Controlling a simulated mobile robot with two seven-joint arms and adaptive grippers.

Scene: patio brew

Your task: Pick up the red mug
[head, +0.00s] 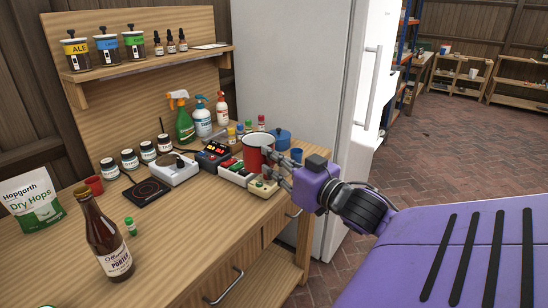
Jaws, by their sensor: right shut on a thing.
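The red mug (256,147) has a white rim and shows at the right end of the wooden bench (185,244). My right gripper (270,164) reaches in from the right, and its grey fingers are shut on the mug's right side. The mug looks upright, above or just behind a beige button box (264,187). I cannot tell if its base is clear of the bench. The fingers hide part of its right side. My left gripper is not in view.
A blue pot (282,137) and a blue cup (296,155) stand close to the mug. A brown bottle (106,243) stands in front. A fridge (290,75) is behind.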

